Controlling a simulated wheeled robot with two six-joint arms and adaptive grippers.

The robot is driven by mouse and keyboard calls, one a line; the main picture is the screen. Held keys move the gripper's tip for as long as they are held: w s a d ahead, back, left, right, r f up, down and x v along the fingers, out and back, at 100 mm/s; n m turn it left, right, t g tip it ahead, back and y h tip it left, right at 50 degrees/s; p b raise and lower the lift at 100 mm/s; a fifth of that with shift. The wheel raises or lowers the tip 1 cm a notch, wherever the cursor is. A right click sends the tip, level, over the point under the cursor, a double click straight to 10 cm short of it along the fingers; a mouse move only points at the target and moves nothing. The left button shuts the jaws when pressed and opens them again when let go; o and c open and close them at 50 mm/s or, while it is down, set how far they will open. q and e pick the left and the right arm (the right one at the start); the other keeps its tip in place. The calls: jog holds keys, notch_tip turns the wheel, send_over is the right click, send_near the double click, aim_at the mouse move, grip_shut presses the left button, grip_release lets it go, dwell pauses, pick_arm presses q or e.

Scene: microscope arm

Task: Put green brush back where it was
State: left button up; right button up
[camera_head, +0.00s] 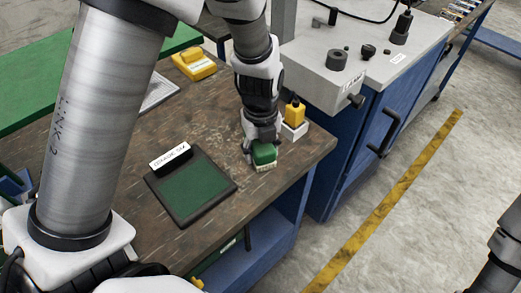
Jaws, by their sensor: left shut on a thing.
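The green brush (264,154) has a green top and pale bristles along its lower front edge. My left gripper (262,148) is shut on it from above, near the right front edge of the wooden workbench (160,114). The brush is at or just above the bench top; I cannot tell if it touches. A black-framed pad with a green surface (192,187) lies to the left of the brush, with a white label (170,155) at its back edge. My right gripper is not in view; only a dark part of my right arm shows at the lower right.
A yellow bottle (294,112) in a white holder (294,131) stands just behind the brush. A yellow device (194,64) sits at the back. A blue cabinet with a grey machine (325,80) on top stands to the right. Bare bench lies between pad and brush.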

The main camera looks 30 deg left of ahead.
pick_arm(q)
jog(key=shift+s+r, duration=0.15)
jog(key=shift+s, duration=0.05)
jog(key=shift+a+f, duration=0.1)
jog(key=shift+f, duration=0.2)
jog(key=o, duration=1.1)
jog(key=shift+w, duration=0.15)
jog(key=shift+r, duration=0.2)
notch_tip(320, 180, up, 12)
jog(key=shift+r+p, duration=0.1)
jog(key=shift+p, duration=0.2)
